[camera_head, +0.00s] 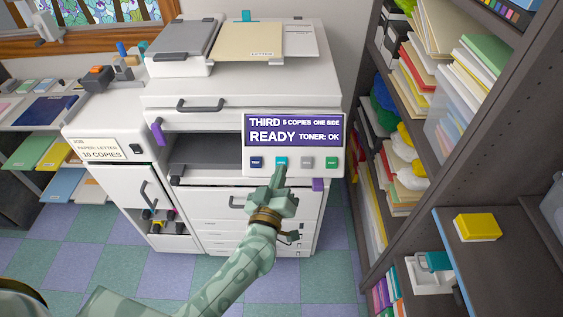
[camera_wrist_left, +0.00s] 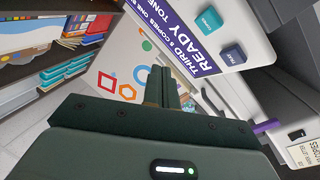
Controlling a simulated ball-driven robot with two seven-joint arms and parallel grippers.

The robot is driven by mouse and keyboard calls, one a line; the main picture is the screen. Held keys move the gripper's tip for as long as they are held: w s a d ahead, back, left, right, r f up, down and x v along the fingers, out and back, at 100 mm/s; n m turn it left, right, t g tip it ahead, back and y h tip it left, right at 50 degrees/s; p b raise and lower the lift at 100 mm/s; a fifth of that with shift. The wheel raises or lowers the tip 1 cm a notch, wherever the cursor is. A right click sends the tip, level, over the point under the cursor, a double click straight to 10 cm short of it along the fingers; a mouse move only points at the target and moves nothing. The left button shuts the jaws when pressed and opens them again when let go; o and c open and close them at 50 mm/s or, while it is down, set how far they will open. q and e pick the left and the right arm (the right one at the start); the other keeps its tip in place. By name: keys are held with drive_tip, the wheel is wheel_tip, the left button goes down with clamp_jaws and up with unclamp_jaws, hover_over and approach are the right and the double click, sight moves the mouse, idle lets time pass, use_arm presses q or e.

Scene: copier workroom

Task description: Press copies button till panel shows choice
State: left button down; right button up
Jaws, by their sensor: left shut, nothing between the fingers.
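The copier's control panel (camera_head: 337,172) has a purple display (camera_head: 293,130) reading "THIRD 5 COPIES ONE SIDE" and "READY TONER: OK". The left wrist view shows the shut fingers (camera_wrist_left: 160,86) apart from the teal button (camera_wrist_left: 208,18). My right gripper is not in view.
A job card (camera_head: 96,149) on the left reads "PAPER: LETTER" and "10 COPIES". A dark shelf unit (camera_head: 463,152) with papers stands close on the right. Tiled floor lies in front.

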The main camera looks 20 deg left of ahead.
sight(283, 157)
use_arm(q)
drive_tip(key=w+a+f+b, duration=0.1)
drive_tip(key=w+f+b, duration=0.4)
drive_tip(key=w+b, duration=0.1)
drive_tip(key=shift+w+a+f+b, duration=0.25)
drive_tip(key=shift+a+f+b, duration=0.15)
drive_tip(key=shift+b, duration=0.1)
drive_tip(key=shift+w, duration=0.1)
idle(1.8)
drive_tip(key=shift+w+a+f, duration=0.1)
drive_tip(key=shift+w+f, duration=0.1)
drive_tip(key=shift+w+a+f, duration=0.1)
drive_tip(key=shift+w+f, duration=0.15)
drive_tip(key=shift+w, duration=0.05)
idle(0.8)
drive_tip(key=shift+r, duration=0.1)
drive_tip(key=shift+s+d+r+p, duration=0.2)
drive_tip(key=shift+s+r+p, duration=0.25)
drive_tip(key=shift+s+p, duration=0.2)
